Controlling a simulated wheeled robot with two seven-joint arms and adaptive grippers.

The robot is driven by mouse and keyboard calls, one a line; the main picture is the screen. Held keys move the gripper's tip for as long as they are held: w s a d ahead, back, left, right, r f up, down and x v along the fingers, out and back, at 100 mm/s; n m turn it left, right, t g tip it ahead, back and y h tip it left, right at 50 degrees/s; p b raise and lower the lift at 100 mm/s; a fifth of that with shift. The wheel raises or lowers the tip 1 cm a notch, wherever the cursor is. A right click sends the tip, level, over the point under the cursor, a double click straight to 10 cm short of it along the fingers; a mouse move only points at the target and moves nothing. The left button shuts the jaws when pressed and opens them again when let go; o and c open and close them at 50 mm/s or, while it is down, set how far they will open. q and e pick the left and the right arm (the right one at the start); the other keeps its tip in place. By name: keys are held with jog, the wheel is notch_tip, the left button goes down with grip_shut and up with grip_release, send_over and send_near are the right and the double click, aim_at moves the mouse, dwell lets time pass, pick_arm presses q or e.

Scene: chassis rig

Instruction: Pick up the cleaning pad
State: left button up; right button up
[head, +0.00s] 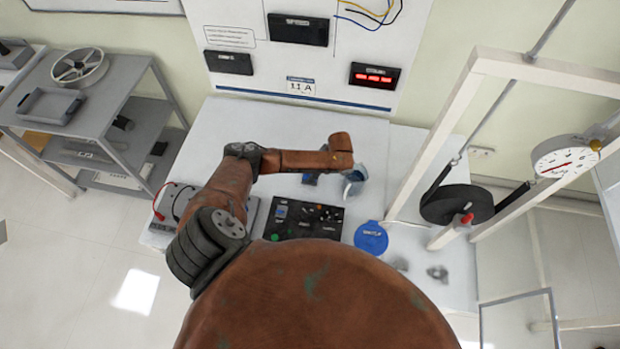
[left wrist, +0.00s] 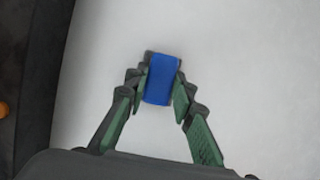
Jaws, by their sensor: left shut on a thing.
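In the left wrist view, a small blue rectangular block, which looks like the cleaning pad (left wrist: 160,79), sits between the two green-and-grey fingers of my left gripper (left wrist: 162,90). The fingers are shut on its two long sides. Behind it is a plain white surface; I cannot tell how far the pad is from it. In the head view my left gripper (head: 355,182) hangs from the end of the brown arm over the white table, and the pad is hard to make out there.
On the white table (head: 420,262) are a dark board with small parts (head: 305,220), a blue round disc (head: 371,238) and small grey metal pieces (head: 437,272). A white frame with a dial gauge (head: 566,158) stands at right. A grey shelf cart (head: 95,95) stands at left.

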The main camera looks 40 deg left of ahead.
pick_arm(q)
grip_shut()
jog(key=shift+r, duration=0.15)
jog(key=shift+r, duration=0.55)
jog(key=s+d+r+p, duration=0.1)
jog(key=s+d+r, duration=0.8)
jog(key=s+r, duration=0.1)
jog(key=shift+s+r, duration=0.4)
jog(key=shift+r, duration=0.4)
